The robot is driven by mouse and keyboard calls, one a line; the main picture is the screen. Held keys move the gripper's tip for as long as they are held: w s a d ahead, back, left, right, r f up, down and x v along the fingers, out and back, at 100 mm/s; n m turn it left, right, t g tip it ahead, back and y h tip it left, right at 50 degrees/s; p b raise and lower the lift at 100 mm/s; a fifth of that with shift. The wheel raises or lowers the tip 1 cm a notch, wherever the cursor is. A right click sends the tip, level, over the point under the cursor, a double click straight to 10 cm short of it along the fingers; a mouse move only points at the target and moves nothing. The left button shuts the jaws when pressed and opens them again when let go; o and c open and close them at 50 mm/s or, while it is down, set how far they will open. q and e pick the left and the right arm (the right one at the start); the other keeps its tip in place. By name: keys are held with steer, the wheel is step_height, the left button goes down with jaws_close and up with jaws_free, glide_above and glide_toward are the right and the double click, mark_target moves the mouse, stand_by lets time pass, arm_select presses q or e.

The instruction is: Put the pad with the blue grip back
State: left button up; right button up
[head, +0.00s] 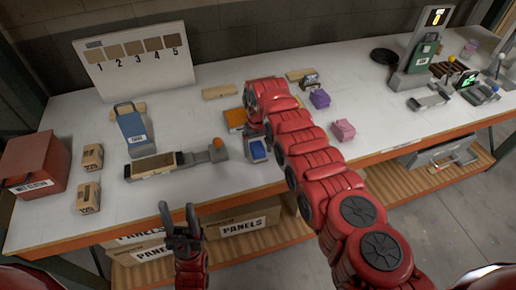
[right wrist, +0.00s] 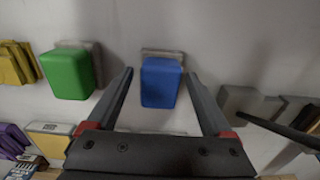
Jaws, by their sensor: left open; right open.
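The pad with the blue grip (right wrist: 161,84) shows in the right wrist view, its blue block upright on a pale grey pad. My right gripper (right wrist: 161,73) is open, with one finger on each side of the blue grip and a gap on both sides. In the head view my right arm reaches over the table and hides most of that gripper. A blue-topped grey piece (head: 257,151) shows below its wrist; I cannot tell if it is the same pad. My left gripper (head: 180,218) is open and empty before the table's front edge.
A green block (right wrist: 68,74) stands left of the blue one, and grey pieces (right wrist: 248,102) lie to the right. A numbered board (head: 135,55), a red box (head: 35,163) and a blue-and-grey clip piece (head: 132,127) stand on the table's left. Pink (head: 342,130) and purple (head: 320,98) pieces lie right of my arm.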

mark_target(259, 148)
step_height(259, 148, up, 4)
steer(key=shift+d+f, duration=0.1)
steer(key=shift+f, duration=0.15)
step_height(259, 148, up, 9)
steer(key=b, duration=0.3)
steer(key=shift+f, duration=0.15)
